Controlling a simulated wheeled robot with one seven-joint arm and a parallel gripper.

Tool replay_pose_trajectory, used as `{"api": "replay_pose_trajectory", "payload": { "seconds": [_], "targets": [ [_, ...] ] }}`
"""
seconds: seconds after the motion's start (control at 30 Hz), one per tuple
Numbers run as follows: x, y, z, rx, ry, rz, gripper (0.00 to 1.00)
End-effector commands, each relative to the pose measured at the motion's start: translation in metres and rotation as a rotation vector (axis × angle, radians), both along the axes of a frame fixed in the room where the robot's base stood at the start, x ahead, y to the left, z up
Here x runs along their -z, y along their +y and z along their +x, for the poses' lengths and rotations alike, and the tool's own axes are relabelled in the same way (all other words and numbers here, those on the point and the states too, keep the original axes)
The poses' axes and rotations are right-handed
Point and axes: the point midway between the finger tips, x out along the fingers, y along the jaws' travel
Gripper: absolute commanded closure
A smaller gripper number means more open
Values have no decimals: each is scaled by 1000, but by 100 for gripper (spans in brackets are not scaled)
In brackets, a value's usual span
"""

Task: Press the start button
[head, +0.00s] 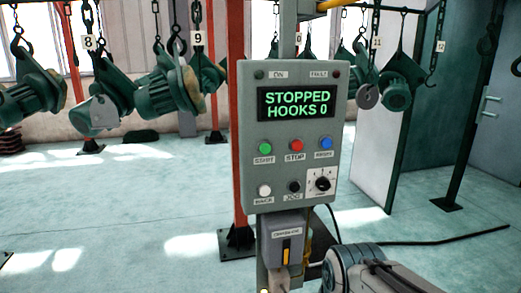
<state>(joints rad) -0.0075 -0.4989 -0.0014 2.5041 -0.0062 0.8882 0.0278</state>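The start button is the green button (265,148) at the left of the upper button row on a grey control box (287,187). A label below it reads START. The red stop button (296,145) is to its right, and a blue button (326,143) is further right. The box's display (297,104) reads STOPPED, HOOKS 0. A grey and black part of my arm shows at the bottom right, below the box and apart from the buttons. My gripper's fingers cannot be made out in this view.
The lower row has a white button (264,190), a black button (294,186) and a rotary knob (323,183). A grey switch box (284,238) sits below. Green hoist parts (172,88) hang from numbered hooks behind. Nothing stands before the buttons.

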Motion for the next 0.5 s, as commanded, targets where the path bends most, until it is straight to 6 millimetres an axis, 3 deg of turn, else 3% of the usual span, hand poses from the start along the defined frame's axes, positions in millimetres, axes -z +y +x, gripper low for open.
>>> {"api": "replay_pose_trajectory", "payload": {
  "seconds": [0.07,0.27,0.5],
  "targets": [
    [0,0,0,0,0,0,45],
    [0,0,0,0,0,0,100],
    [0,0,0,0,0,0,100]
  ]
}}
